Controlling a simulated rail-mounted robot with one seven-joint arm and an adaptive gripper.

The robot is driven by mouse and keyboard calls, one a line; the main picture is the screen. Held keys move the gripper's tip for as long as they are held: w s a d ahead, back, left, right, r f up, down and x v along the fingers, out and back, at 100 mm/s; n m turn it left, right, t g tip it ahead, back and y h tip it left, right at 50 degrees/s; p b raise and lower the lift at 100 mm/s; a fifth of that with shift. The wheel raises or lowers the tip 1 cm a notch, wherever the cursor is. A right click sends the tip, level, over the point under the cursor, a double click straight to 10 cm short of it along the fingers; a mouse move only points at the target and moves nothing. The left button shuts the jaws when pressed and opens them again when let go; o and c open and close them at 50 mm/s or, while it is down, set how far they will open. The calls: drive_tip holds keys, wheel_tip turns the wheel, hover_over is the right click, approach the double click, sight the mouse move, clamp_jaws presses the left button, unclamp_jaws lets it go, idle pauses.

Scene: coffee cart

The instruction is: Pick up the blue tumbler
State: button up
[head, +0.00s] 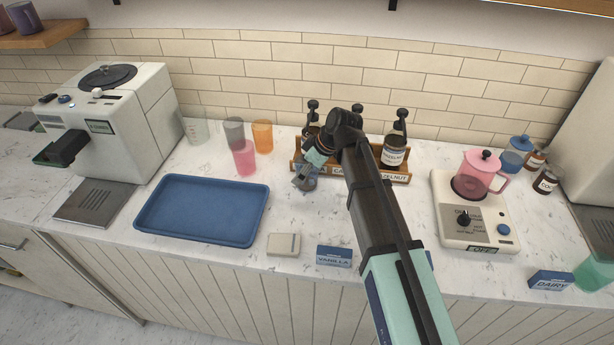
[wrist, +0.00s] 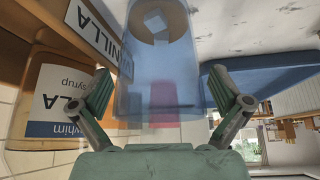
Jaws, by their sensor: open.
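The blue tumbler (wrist: 158,65) is see-through and fills the middle of the wrist view, between the two spread fingers of my gripper (wrist: 163,92). A gap shows near the right finger; I cannot tell whether the left finger touches it. In the head view my gripper (head: 308,171) is low over the counter in front of the syrup rack, and the blue tumbler there is mostly hidden by the gripper. A pink cup shows through the tumbler in the wrist view.
A wooden syrup rack (head: 400,177) with bottles stands right behind my gripper. A pink cup (head: 244,160), an orange cup (head: 263,135), a grey cup (head: 234,130) and a clear cup (head: 196,131) stand to the left. A blue tray (head: 203,208) lies front left.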

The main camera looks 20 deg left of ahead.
drive_tip(key=c, duration=1.5)
drive_tip(key=shift+s, duration=0.1)
